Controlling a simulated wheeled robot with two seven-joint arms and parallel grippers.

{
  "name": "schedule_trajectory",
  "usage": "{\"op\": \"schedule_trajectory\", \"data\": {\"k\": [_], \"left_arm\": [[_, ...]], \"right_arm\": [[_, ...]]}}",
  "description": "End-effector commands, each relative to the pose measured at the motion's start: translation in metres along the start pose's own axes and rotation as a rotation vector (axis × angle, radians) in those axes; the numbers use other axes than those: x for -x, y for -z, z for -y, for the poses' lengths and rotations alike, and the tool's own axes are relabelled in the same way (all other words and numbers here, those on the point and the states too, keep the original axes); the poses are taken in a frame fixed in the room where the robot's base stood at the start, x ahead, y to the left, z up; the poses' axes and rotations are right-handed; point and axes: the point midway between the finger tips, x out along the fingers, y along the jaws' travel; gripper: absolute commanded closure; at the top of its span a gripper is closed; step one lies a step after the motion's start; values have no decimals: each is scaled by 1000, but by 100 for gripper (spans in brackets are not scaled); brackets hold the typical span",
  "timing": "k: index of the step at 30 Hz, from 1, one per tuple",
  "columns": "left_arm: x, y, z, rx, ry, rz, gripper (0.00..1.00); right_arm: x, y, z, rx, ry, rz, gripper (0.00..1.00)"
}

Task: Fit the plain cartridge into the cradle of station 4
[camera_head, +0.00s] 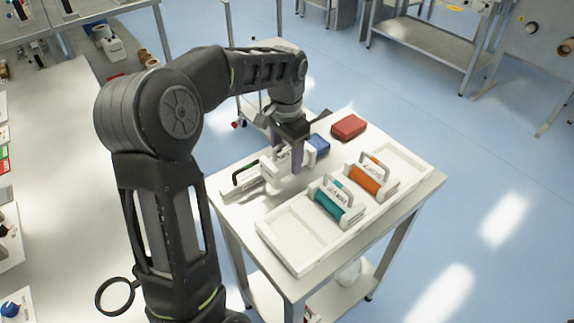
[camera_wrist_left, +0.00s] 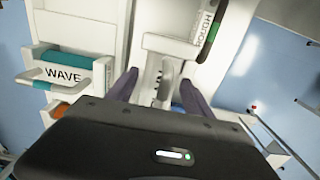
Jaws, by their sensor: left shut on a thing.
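My left gripper (camera_head: 287,152) is over the small white table, fingers pointing down, shut on a white piece (camera_head: 284,168). In the left wrist view a white handle-like part (camera_wrist_left: 167,82) of this piece shows between the two fingers (camera_wrist_left: 160,90). No station 4 mark or cradle can be made out. My right gripper is not in view.
A white divided tray (camera_head: 283,258) holds a teal cartridge marked WAVE (camera_head: 340,205) and an orange cartridge (camera_head: 372,178). A white lettered piece with a dark green bar (camera_head: 248,180) lies left of the gripper. A blue box (camera_head: 318,146) and a red box (camera_head: 348,127) stand behind.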

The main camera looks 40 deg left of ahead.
Motion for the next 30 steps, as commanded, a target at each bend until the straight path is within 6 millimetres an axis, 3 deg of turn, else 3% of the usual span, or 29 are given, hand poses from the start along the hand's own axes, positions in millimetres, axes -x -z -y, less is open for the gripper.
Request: {"op": "schedule_trajectory", "data": {"k": [9,21,22,30], "left_arm": [[-33,0,0,0,0,1,100],[-40,0,0,-1,0,-1,100],[-40,0,0,-1,0,0,39],[-39,0,0,0,0,0,18]], "right_arm": [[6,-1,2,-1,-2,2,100],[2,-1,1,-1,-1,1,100],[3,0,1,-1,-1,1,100],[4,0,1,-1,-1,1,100]]}}
